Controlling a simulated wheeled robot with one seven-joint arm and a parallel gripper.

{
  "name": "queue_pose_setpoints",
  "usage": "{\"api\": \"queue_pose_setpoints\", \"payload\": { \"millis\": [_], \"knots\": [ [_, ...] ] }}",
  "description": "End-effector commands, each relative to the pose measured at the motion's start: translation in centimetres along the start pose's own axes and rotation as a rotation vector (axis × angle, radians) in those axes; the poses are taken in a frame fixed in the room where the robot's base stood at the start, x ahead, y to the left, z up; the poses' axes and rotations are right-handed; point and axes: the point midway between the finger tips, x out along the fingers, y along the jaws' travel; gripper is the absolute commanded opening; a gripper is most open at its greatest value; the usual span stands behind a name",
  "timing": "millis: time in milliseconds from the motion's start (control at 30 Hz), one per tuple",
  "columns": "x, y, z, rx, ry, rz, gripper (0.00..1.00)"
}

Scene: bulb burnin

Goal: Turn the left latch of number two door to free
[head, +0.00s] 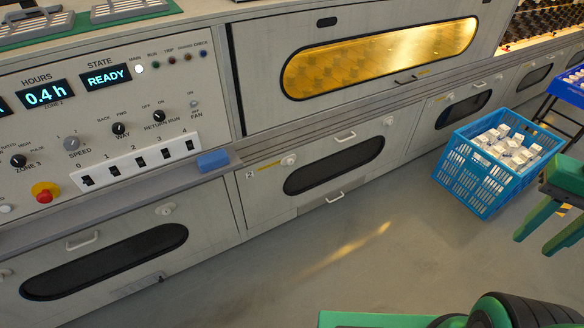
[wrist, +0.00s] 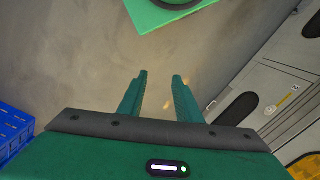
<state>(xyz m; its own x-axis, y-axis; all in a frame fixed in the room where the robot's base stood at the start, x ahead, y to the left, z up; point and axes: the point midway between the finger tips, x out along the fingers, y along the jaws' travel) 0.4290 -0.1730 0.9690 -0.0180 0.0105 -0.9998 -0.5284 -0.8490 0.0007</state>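Number two door (head: 272,195) is a pale grey lower panel with a dark oval window, a small "2" plate and a yellow tag at its upper left. Its left latch (head: 289,160) is a small pale knob beside the tag; its turn position is too small to tell. Its right latch (head: 388,121) is at the upper right corner. In the wrist view the door stands at the right, with the left latch (wrist: 270,111) near the yellow tag. My gripper (head: 534,245) is open and empty at the far right of the head view, well away from the door; its fingers (wrist: 158,77) point over bare floor.
A blue crate (head: 466,181) of white boxes stands on the floor between my gripper and the cabinets. A control panel (head: 110,115) with a red button is at the left. The floor (head: 330,255) before door two is clear.

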Motion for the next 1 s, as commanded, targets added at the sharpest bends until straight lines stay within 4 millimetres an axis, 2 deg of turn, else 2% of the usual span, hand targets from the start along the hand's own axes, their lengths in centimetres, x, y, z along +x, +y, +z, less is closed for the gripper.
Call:
{"api": "queue_pose_setpoints", "payload": {
  "millis": [33,67,133,233,267,367,600,667,800,1000],
  "knots": [
    [0.0,0.0,0.0,0.000,0.000,0.000,0.36],
    [0.0,0.0,0.0,-0.001,0.000,0.000,0.43],
    [-0.5,0.5,0.6,-0.005,0.017,-0.005,0.44],
    [-0.4,0.1,-1.1,-0.017,0.043,0.002,0.44],
    [-0.3,-0.7,-1.7,-0.023,0.055,0.006,0.44],
    [0.0,-2.2,-5.5,-0.055,0.112,0.020,0.44],
    [1.8,-7.3,-17.4,-0.156,0.303,0.049,0.44],
    [2.5,-9.0,-20.1,-0.183,0.352,0.054,0.44],
    [4.3,-13.3,-26.1,-0.252,0.466,0.058,0.44],
    [7.6,-20.4,-33.3,-0.359,0.629,0.045,0.44]
  ]
}}
